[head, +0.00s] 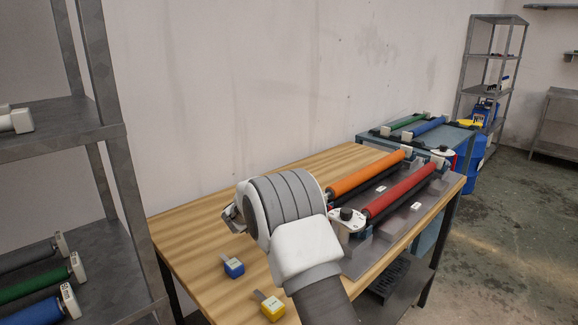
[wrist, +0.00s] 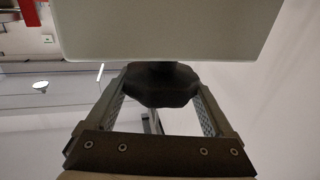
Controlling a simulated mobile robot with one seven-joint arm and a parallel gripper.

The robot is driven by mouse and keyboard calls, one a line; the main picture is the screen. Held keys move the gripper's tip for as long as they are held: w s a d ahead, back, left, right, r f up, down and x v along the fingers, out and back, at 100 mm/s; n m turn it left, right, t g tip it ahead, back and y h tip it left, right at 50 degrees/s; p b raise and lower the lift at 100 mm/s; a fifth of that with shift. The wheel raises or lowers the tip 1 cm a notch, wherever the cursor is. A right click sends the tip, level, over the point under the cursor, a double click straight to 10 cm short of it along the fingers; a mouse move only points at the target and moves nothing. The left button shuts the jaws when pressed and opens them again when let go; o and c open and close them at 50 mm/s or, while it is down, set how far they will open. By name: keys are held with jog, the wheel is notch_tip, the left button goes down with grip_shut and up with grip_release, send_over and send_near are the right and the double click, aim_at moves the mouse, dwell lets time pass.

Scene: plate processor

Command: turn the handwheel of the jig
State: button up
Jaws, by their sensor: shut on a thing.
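In the wrist view, my gripper (wrist: 160,92) is shut on a dark, many-sided handwheel (wrist: 160,80), with one finger on each side of it. The handwheel sits against a pale, flat-faced block (wrist: 160,28), which fills the top of that view. In the head view, my arm reaches over the wooden table, and my wrist hides most of the gripper and what it holds. A black knob on a white end bracket (head: 344,224) shows just right of my wrist, at the near ends of the rollers. I cannot tell the handwheel's turn angle.
An orange roller (head: 366,176) and a red roller (head: 400,190) lie on the right part of the table (head: 190,226). A metal shelf (head: 60,145) stands close on the left.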

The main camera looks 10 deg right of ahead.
jog(key=m+g+h+p, duration=0.2)
jog(key=m+g+h, duration=0.1)
jog(key=shift+g, duration=0.4)
jog(key=shift+m+g+h, duration=0.6)
jog(key=shift+m+g, duration=0.1)
jog(key=shift+g, duration=0.2)
jog(key=shift+s+d+m+g+h, duration=0.1)
jog(key=shift+m+g+h, duration=0.3)
jog(key=shift+m+g, duration=0.5)
jog(key=o, duration=1.1)
